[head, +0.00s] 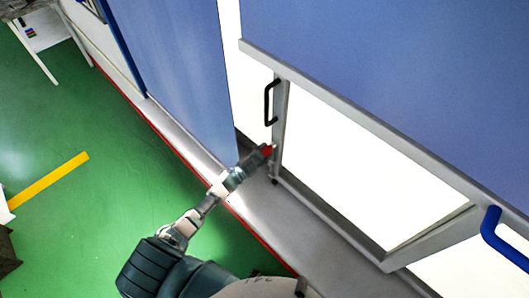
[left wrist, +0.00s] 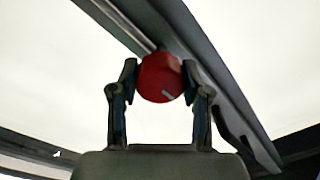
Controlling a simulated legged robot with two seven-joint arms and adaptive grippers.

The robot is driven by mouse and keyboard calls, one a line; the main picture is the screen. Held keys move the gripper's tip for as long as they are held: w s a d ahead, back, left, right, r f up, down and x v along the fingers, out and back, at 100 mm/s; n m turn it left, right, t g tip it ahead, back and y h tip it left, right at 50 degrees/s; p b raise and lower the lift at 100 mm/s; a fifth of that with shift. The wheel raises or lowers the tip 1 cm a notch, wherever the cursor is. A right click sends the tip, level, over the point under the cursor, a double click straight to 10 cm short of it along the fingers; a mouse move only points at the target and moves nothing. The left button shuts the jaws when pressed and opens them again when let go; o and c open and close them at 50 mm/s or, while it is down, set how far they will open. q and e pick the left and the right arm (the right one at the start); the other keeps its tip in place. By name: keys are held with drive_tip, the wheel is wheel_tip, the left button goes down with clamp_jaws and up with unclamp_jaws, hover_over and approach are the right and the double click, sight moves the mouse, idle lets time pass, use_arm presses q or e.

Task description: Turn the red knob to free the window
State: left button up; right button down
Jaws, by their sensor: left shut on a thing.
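The red knob (left wrist: 160,78) sits on the window's frame in the left wrist view, with a pale mark on its face near the lower right. It also shows as a small red spot in the head view (head: 267,150), on the lower left part of the frame. My left gripper (left wrist: 160,82) has one finger on each side of the knob and is shut on it; the same gripper shows in the head view (head: 262,155). The window (head: 355,170) is a bright white pane in a grey frame. My right gripper is not in view.
A black handle (head: 270,102) stands on the frame above the knob. A blue handle (head: 497,238) is at the far right. Blue panels (head: 185,70) flank the window. Green floor (head: 90,140) with a yellow stripe (head: 48,180) is clear at left.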

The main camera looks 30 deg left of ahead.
use_arm(q)
drive_tip(key=o, duration=1)
drive_tip(key=shift+o, duration=0.7)
drive_tip(key=shift+w, duration=0.15)
drive_tip(key=v, duration=1.2)
drive_tip(key=shift+f, duration=0.2)
drive_tip(key=shift+a, duration=0.1)
